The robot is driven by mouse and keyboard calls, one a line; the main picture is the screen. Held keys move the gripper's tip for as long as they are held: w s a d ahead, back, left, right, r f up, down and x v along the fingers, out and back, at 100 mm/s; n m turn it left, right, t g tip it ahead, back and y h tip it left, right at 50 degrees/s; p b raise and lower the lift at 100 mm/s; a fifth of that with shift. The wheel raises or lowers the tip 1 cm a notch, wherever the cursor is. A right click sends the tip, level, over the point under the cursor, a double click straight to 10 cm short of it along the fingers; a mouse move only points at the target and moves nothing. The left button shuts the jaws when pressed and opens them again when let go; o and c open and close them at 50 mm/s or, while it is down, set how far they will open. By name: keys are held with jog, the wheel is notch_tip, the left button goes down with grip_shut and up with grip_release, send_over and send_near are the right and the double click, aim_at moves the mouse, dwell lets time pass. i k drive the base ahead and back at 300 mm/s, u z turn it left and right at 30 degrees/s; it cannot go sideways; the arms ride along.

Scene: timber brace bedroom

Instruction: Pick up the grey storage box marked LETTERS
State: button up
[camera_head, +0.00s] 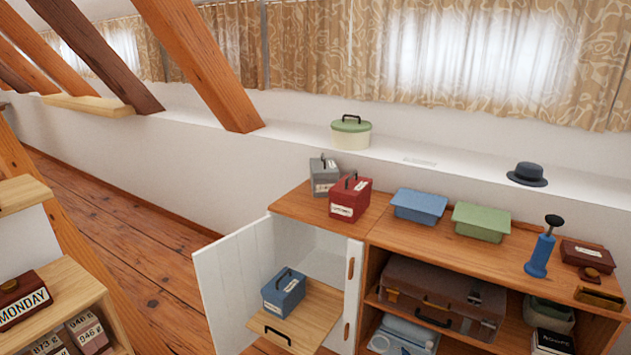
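A grey storage box (320,178) with a dark top handle stands on the wooden cabinet top (292,205), at its back left corner near the white wall. A pale label shows on its front, but it is too small to read. A dark red box (352,195) with a handle and a pale label stands just in front of it and to the right, and may hide part of its right side. My gripper is not in view.
Blue (419,205) and green (482,221) lidded boxes stand farther right on the top. Below, a white door (225,290) stands open, and a blue labelled box (284,292) sits on a pulled-out board (305,318). A slanted timber brace (200,65) rises at left. The floor (130,250) looks clear.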

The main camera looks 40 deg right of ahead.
aim_at(325, 172)
jog(key=z, duration=0.15)
jog(key=i, duration=0.95)
jog(key=u, duration=0.1)
